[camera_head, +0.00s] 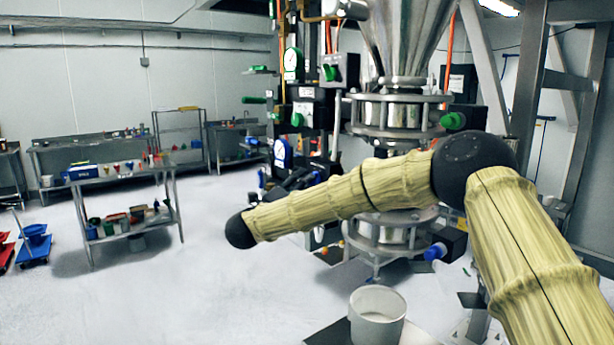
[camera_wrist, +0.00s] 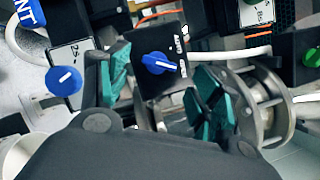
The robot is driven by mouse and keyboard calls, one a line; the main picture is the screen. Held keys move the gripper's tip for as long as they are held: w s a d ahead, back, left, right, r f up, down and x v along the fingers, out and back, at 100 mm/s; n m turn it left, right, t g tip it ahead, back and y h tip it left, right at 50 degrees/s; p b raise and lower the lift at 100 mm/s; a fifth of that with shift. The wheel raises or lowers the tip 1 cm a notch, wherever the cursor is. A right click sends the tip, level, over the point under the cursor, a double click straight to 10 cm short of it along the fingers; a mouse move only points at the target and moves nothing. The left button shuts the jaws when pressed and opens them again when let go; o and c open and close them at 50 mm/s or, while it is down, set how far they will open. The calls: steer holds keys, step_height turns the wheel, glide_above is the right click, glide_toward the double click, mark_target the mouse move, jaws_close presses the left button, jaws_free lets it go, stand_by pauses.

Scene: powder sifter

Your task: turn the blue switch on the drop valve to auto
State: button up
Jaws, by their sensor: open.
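In the wrist view, a blue switch (camera_wrist: 160,63) sits on a black box (camera_wrist: 150,40) with small white lettering, too blurred and tilted to read surely. My gripper (camera_wrist: 160,78) is open, with one teal-padded finger on each side of the switch. The fingers look clear of it; the remaining distance cannot be told. A second blue knob (camera_wrist: 63,81) lies left of the left finger.
A green knob (camera_wrist: 313,57) and metal flanges (camera_wrist: 272,105) lie to the right in the wrist view. In the head view, a blue knob (camera_head: 435,251) is on the lower valve and a white bucket (camera_head: 377,316) stands in front. The floor at left is mostly clear.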

steer(key=shift+p+x, duration=0.7)
steer(key=shift+x, duration=1.25)
steer(key=c, duration=1)
steer(key=shift+c, duration=0.2)
